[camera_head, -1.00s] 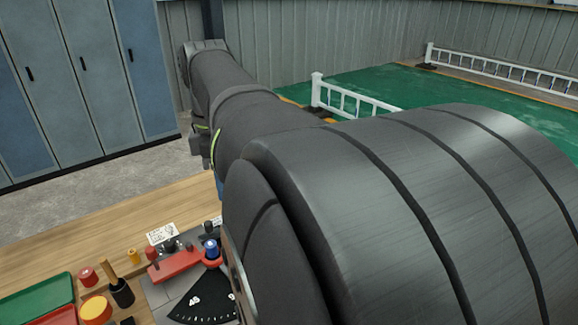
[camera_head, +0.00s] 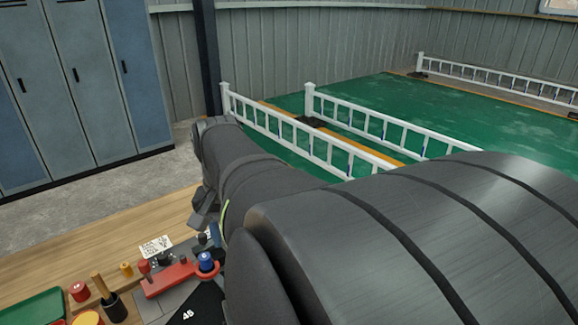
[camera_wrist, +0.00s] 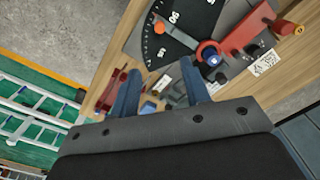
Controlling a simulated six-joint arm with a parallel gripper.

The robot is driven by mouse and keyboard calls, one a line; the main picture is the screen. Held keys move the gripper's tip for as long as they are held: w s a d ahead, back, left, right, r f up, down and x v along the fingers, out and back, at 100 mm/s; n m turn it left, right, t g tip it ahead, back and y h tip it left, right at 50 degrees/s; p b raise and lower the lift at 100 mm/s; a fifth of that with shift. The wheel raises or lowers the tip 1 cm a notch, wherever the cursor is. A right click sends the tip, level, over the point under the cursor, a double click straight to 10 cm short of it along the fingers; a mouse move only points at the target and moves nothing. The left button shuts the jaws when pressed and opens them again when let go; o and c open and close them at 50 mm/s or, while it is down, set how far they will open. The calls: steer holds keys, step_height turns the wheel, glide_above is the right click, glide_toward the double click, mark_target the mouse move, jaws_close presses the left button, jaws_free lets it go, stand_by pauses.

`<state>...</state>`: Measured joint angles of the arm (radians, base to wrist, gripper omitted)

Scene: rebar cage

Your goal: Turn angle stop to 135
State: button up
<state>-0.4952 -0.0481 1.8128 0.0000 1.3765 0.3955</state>
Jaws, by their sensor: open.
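The angle stop's black dial plate (camera_wrist: 190,20) lies on the bench in the wrist view, with white marks and numbers on its curved edge. A red bar (camera_wrist: 250,30) lies beside it, and a red ring surrounds a blue knob (camera_wrist: 212,60). An orange-red knob (camera_wrist: 160,27) sits on a grey strip across the dial. In the head view, the red bar (camera_head: 172,277), blue knob (camera_head: 206,262) and a corner of the dial marked 45 (camera_head: 192,312) show; my arm hides the rest. My gripper (camera_wrist: 160,72) is open and empty above the bench, its right finger near the blue knob.
A white label card (camera_head: 156,246) lies behind the red bar. Small red, blue and grey parts (camera_wrist: 150,107) lie below the gripper fingers in the wrist view.

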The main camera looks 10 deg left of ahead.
step_height(320, 180, down, 18)
steer(key=shift+r, duration=0.2)
stand_by(0.4)
jaws_close()
